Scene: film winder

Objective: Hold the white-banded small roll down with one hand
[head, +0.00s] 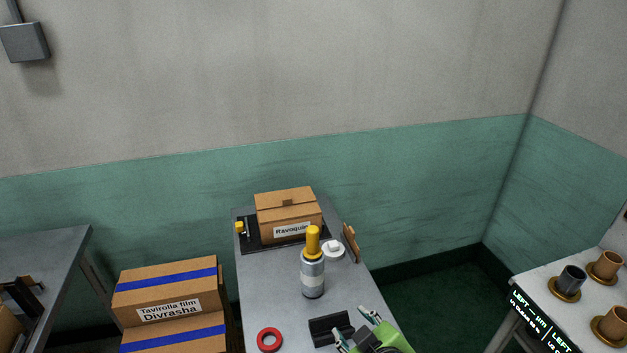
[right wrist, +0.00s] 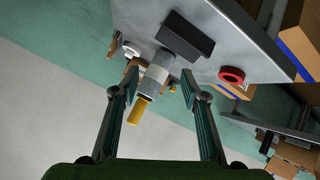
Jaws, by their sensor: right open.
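A small grey roll with a pale band (head: 313,279) stands upright on the grey bench, with a yellow piece (head: 313,240) at its top. In the right wrist view the roll (right wrist: 155,77) appears beyond and between my fingertips, with the yellow end pointing down in the picture. My right gripper (head: 353,328) is open and empty, at the bottom of the head view, below and right of the roll. It also shows in the right wrist view (right wrist: 160,76). It looks apart from the roll. My left gripper is out of view.
On the bench are a black block (head: 331,329), a red ring (head: 269,340), a white ring-like item (head: 333,249) and a cardboard box (head: 288,212) at the back. Labelled boxes (head: 170,310) stand left. A table with brown cups (head: 606,265) is at right.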

